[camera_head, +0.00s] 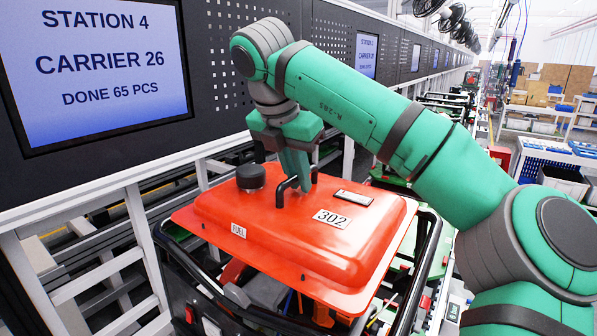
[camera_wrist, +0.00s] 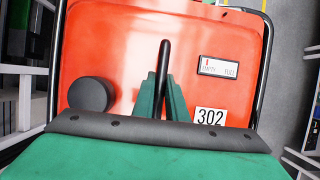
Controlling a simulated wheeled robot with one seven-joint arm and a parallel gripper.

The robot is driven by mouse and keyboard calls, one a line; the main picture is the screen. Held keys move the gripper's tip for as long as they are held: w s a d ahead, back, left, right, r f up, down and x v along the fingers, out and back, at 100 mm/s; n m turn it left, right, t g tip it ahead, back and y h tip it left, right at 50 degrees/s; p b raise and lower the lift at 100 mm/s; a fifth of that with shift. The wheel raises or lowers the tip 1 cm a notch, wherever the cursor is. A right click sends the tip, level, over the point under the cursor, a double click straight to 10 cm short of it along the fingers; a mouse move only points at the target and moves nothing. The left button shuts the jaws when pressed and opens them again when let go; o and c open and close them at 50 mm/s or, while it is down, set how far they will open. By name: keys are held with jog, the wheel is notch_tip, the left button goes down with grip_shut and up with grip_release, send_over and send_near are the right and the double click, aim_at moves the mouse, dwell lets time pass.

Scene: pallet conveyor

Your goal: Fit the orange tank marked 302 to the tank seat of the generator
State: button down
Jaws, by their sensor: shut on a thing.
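The orange tank marked 302 (camera_head: 283,245) is at the middle of the head view, with a black cap, a black handle and a gauge on its top. It sits over the black tube frame of the generator (camera_head: 433,250), and its near edge looks apart from the parts below. My gripper (camera_head: 293,184) is shut on the tank's black handle (camera_head: 314,174). In the wrist view the green fingers of my gripper (camera_wrist: 163,110) close around the handle (camera_wrist: 164,60), and the tank (camera_wrist: 120,40) fills the middle. The tank seat is hidden under the tank.
A black panel wall with a station screen (camera_head: 95,62) stands at the left, behind a white rail (camera_head: 90,195). More generators (camera_head: 440,110) stand in a row along the line behind. Shelves with boxes (camera_head: 560,85) are at the far right.

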aim_at(297, 197)
jog(key=shift+f, duration=3.35)
jog(key=shift+s+d, duration=0.1)
jog(key=shift+f, duration=0.3)
dwell(0.6)
jog(key=shift+f, duration=0.15)
dwell(0.4)
jog(key=c, duration=0.9)
grip_release()
jog(key=shift+f, duration=0.15)
